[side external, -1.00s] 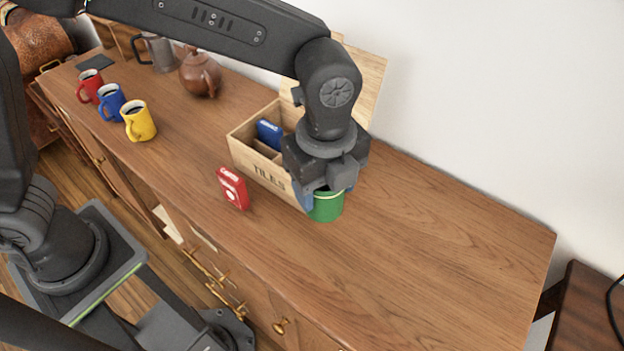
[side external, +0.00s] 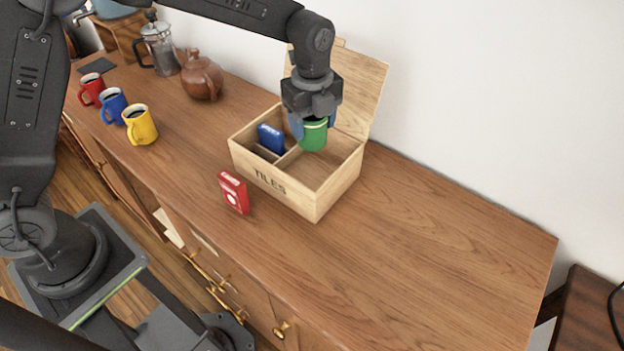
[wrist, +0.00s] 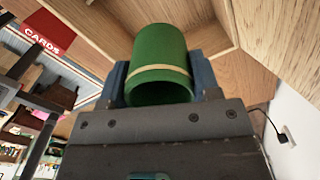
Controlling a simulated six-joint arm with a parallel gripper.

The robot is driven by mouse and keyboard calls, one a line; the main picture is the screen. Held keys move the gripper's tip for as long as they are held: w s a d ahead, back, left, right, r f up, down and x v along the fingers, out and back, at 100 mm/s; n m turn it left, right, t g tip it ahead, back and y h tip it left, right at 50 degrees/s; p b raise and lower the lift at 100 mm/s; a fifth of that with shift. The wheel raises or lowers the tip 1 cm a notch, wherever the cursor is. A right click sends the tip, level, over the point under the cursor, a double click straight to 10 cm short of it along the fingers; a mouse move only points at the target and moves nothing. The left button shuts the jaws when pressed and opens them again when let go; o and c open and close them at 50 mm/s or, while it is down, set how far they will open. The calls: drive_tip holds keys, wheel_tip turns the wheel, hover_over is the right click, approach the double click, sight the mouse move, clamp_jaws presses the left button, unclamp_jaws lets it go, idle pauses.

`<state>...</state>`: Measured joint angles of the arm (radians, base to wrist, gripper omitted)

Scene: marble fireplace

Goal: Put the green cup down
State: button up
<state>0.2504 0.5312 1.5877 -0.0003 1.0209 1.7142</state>
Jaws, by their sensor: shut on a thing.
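The green cup (side external: 314,136) is held in my gripper (side external: 313,122), whose blue fingers are shut on it. It hangs over the right-hand part of the open wooden box marked TILES (side external: 338,187). Whether its base touches the box floor cannot be told. In the wrist view the green cup (wrist: 160,55), with a pale band, sits between the two blue fingers of my gripper (wrist: 160,88), with wooden box walls around it.
A blue card box (side external: 271,138) stands in the left compartment. Red (side external: 91,91), blue (side external: 113,106) and yellow (side external: 139,125) mugs and a brown teapot (side external: 201,76) are at the left. The cabinet top at right is clear.

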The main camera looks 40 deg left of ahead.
hover_over(312, 181)
wheel_tip(312, 181, down, 12)
drive_tip(key=shift+r, duration=0.2)
idle(0.4)
drive_tip(key=shift+f, duration=0.15)
drive_tip(key=o, duration=0.9)
